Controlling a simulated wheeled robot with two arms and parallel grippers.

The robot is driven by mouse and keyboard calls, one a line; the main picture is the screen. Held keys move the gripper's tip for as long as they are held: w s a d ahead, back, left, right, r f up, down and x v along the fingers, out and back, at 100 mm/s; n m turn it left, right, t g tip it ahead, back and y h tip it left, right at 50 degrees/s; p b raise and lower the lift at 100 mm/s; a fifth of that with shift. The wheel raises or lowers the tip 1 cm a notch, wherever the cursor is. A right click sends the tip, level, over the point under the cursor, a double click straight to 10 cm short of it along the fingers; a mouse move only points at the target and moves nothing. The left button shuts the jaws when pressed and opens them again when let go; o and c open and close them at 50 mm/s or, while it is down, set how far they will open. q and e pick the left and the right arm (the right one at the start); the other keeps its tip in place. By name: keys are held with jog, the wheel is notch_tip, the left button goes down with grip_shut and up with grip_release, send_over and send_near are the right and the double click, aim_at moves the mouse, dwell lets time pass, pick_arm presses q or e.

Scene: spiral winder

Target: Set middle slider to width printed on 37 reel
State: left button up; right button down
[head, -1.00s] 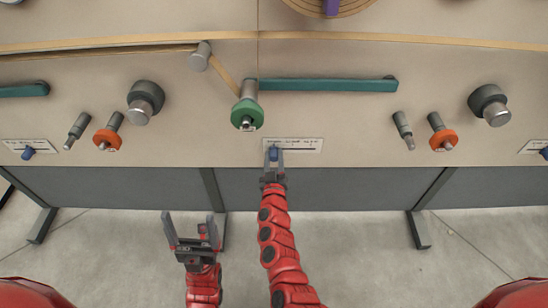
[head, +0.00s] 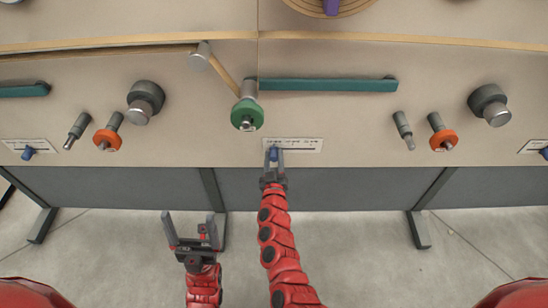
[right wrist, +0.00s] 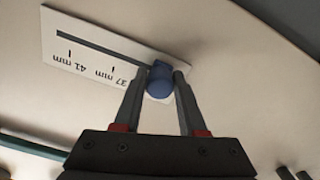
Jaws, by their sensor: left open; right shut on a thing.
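The middle slider's white scale plate (head: 305,146) sits low on the beige panel. Its blue knob (head: 273,154) is at the left end of the slot in the head view. My right gripper (head: 273,162) is shut on that knob; the right wrist view shows the blue knob (right wrist: 160,80) between its fingers (right wrist: 156,92). My left gripper (head: 191,228) is open and empty below the panel. I cannot identify a reel marked 37.
Above the plate are a green roller (head: 247,115) and a teal bar (head: 328,85). Orange-collared pegs (head: 107,139) and dark knobs (head: 146,98) flank it. Another slider's blue knob (head: 28,153) is at the far left. Grey panels and open floor lie below.

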aim_at(292, 149)
jog(key=d+p, duration=0.1)
jog(key=d, duration=0.5)
jog(key=shift+d, duration=0.1)
jog(key=c, duration=0.5)
grip_release()
jog(key=shift+c, duration=0.2)
jog(key=shift+s, duration=0.1)
jog(key=s+p, duration=0.2)
jog(key=s, duration=1.5)
jog(key=shift+s+p, duration=0.15)
jog(key=shift+p, duration=0.15)
